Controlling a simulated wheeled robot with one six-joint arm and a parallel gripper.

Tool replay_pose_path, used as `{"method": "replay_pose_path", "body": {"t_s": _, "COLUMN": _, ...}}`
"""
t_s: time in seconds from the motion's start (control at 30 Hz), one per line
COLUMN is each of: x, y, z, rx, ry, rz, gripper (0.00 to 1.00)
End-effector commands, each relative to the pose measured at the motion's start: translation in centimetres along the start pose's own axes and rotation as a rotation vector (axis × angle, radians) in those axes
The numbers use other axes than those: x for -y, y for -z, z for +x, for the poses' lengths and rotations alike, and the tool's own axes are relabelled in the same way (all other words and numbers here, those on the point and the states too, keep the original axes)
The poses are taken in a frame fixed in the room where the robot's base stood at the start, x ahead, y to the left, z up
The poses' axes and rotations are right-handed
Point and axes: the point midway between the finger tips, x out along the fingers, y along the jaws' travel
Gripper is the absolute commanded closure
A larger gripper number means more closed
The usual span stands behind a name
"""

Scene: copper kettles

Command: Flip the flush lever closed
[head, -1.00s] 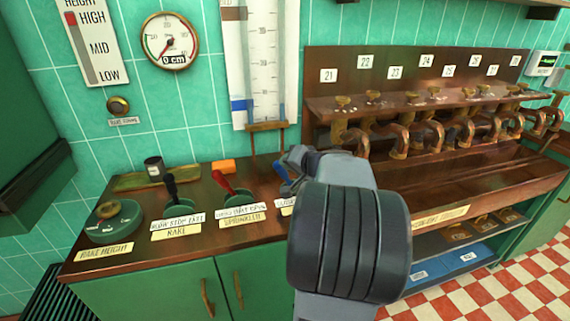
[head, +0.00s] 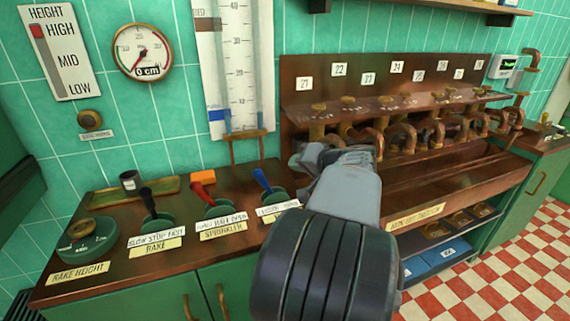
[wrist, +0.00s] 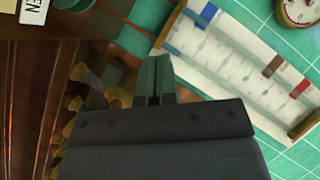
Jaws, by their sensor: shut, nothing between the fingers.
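The blue-handled lever (head: 262,180) stands on the wooden counter, third in a row of levers, its handle tilted up and to the left. I take it for the flush lever, but its label (head: 278,211) is partly covered by my arm and too small to read. My gripper (head: 338,156) is to the right of the blue lever in the picture, apart from it, in front of the copper pipes. In the wrist view my gripper (wrist: 158,78) has its fingers together with nothing between them. I cannot make out the blue lever in the wrist view.
Left of it stand a red lever (head: 203,193), a black lever (head: 149,202) and a round rake height dial (head: 88,240). An orange block (head: 203,177) and a dark cup (head: 130,181) lie behind. Copper taps (head: 405,130) and a wall gauge (head: 238,70) are beyond.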

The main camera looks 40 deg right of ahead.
Motion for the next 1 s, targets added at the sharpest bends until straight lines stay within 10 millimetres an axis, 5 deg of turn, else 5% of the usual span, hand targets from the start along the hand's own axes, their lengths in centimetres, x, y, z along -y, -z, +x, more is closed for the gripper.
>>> {"method": "replay_pose_path", "body": {"t_s": 0.3, "x": -0.1, "y": 0.1, "z": -2.4, "rx": -0.002, "ry": -0.001, "rz": 0.001, "gripper": 1.00}}
{"method": "replay_pose_path", "body": {"t_s": 1.0, "x": -0.1, "y": 0.1, "z": -2.5, "rx": -0.002, "ry": 0.000, "rz": 0.011, "gripper": 1.00}}
